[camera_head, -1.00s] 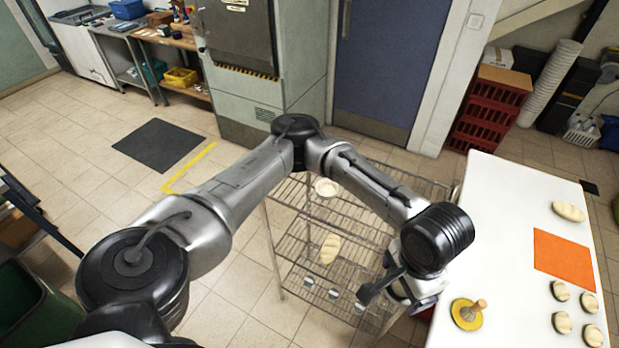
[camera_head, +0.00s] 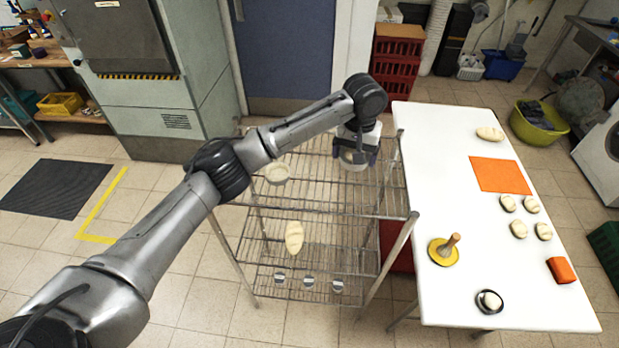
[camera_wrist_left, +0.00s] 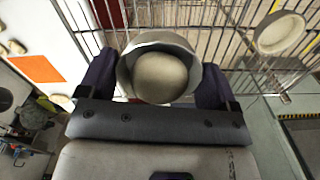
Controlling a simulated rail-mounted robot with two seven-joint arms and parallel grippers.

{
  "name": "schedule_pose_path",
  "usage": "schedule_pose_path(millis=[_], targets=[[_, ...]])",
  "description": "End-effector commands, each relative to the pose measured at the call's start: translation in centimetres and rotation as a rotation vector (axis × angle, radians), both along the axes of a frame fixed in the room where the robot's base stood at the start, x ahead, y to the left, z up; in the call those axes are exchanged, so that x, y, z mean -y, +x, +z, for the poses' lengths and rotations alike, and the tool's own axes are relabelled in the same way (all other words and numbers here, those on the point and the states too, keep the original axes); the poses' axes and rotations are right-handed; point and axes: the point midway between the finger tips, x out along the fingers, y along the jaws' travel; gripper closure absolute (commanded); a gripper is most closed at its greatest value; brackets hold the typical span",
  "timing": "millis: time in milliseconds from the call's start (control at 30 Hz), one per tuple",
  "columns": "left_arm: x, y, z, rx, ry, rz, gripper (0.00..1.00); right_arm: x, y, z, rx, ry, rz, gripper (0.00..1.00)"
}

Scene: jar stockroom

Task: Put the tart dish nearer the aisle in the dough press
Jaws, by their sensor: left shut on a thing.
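My left gripper (camera_head: 357,158) is shut on a pale round tart dish (camera_head: 352,160), at the far right of the wire rack's top shelf. In the left wrist view the dish (camera_wrist_left: 141,82) sits between the dark jaws and has a ball of dough (camera_wrist_left: 160,77) in it. I cannot tell whether it touches the shelf. A tall grey-green machine (camera_head: 130,90) with a hazard stripe, possibly the dough press, stands at the back left. My right gripper is out of view.
The wire rack (camera_head: 330,205) carries a loaf (camera_head: 294,237) and small cups lower down. A white table (camera_head: 450,190) to its right holds an orange mat (camera_head: 499,175), dough pieces and a yellow disc with a wooden handle (camera_head: 447,250). The floor left of the rack is open.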

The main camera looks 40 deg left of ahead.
Motion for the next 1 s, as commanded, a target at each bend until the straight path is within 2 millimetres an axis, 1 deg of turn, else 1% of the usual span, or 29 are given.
schedule_pose_path(millis=[67, 133, 300, 500, 633, 867, 1000], targets=[[-1.1, -0.3, -0.8, 0.000, 0.001, 0.011, 0.40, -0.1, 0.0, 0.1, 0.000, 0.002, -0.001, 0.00], [-2.1, -1.0, -1.5, -0.002, 0.002, 0.015, 0.40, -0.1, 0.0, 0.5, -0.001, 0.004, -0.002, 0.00], [-4.7, -3.5, -3.5, -0.002, 0.005, 0.016, 0.40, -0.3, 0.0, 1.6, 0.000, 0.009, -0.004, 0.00], [-7.3, -5.9, -5.7, -0.002, 0.004, 0.014, 0.40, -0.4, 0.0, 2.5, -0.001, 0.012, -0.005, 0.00], [-8.3, -6.9, -6.6, 0.000, 0.001, 0.013, 0.40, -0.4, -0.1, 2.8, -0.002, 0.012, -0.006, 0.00], [-8.9, -7.5, -7.4, 0.001, 0.000, 0.012, 0.40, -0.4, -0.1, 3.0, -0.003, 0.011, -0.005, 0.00], [-8.9, -7.6, -9.1, -0.003, 0.001, 0.013, 0.40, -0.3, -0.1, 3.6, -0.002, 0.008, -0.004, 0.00]])
